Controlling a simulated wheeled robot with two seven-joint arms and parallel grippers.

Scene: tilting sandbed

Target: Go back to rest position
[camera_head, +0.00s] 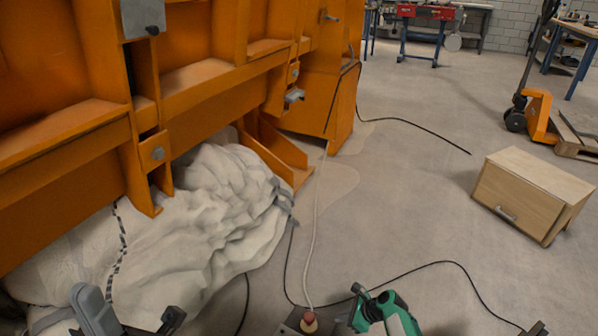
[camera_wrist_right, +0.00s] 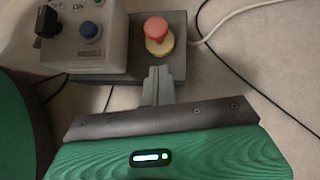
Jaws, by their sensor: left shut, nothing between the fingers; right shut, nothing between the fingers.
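My right gripper (camera_head: 346,317) is at the bottom edge of the head view, with a green body. Its fingers (camera_wrist_right: 157,80) are shut and empty in the right wrist view. They lie over the near edge of a dark base plate, close to a red mushroom button (camera_wrist_right: 156,28) on a yellow collar; whether they touch it I cannot tell. The red button also shows at the bottom of the head view (camera_head: 309,321). A grey control box (camera_wrist_right: 100,45) with a blue button and a black switch is left of it.
The orange machine (camera_head: 210,80) fills the left, with crumpled white sheeting (camera_head: 215,215) beneath it. Cables (camera_head: 440,263) cross the floor. A wooden cabinet (camera_head: 530,190) and pallet truck (camera_head: 540,115) stand right. Mid-floor is mostly clear.

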